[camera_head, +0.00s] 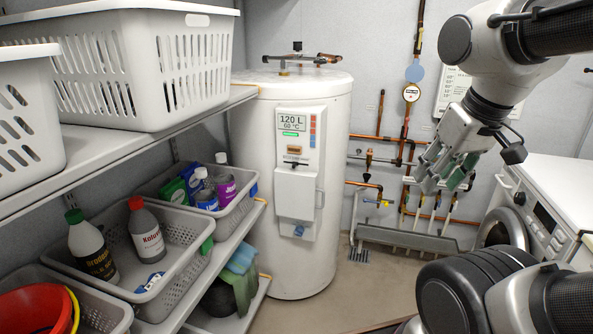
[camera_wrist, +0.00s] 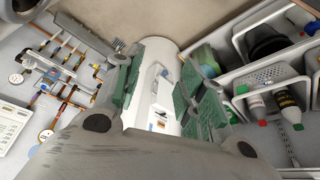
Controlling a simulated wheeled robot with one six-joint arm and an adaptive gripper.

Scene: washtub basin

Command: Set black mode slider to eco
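The white water heater (camera_head: 285,200) stands upright in the middle of the head view. My gripper (camera_head: 444,178) is up at the right, well apart from the heater, with nothing held. In the wrist view my gripper (camera_wrist: 160,85) has its green-padded fingers spread, with the heater (camera_wrist: 146,98) beyond them, seen upside down.
Shelves with white baskets (camera_head: 140,65), bottles (camera_head: 147,238) and a red tub (camera_head: 35,312) fill the left. Copper pipes with a gauge (camera_head: 411,93) run along the back wall. A washing machine (camera_head: 545,210) stands at the right. Floor in front of the heater is clear.

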